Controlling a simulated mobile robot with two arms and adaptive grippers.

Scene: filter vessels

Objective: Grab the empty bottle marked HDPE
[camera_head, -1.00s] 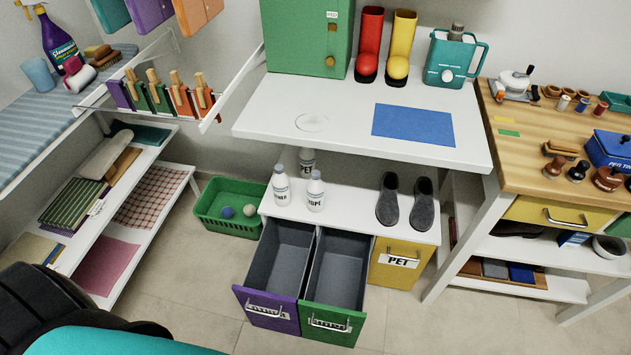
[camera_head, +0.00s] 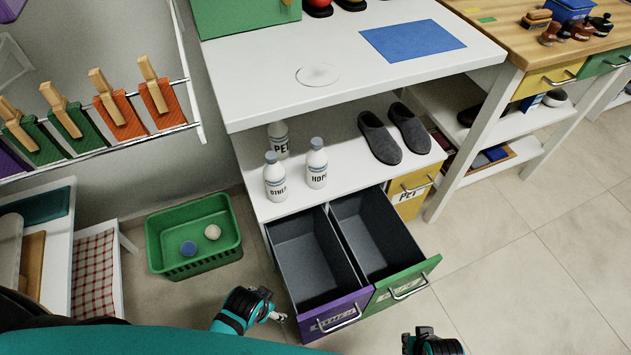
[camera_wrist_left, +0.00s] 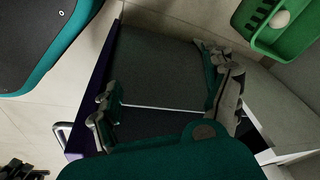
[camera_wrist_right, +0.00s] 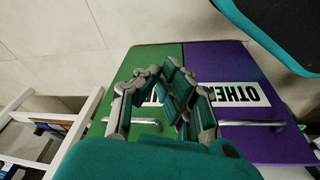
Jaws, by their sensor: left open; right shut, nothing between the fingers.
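The white bottle marked HDPE (camera_head: 316,166) stands upright on the white lower shelf, right of the bottle marked OTHER (camera_head: 275,179). The bottle marked PET (camera_head: 279,139) stands behind them, partly under the upper tabletop. My left gripper (camera_head: 277,315) is open beside the purple drawer, below the bottles in the head view; the left wrist view shows its spread fingers (camera_wrist_left: 165,98) over that drawer. My right gripper (camera_wrist_right: 160,75) is shut and empty at the drawer fronts in the right wrist view; the head view shows it only partly at the bottom edge. No bottle shows in either wrist view.
The purple drawer (camera_head: 337,316) and green drawer (camera_head: 405,284) are pulled out and empty, in front of the shelf. Grey slippers (camera_head: 381,137) stand right of the bottles. A green basket (camera_head: 160,262) with two balls is on the floor at left. The tabletop overhangs the shelf.

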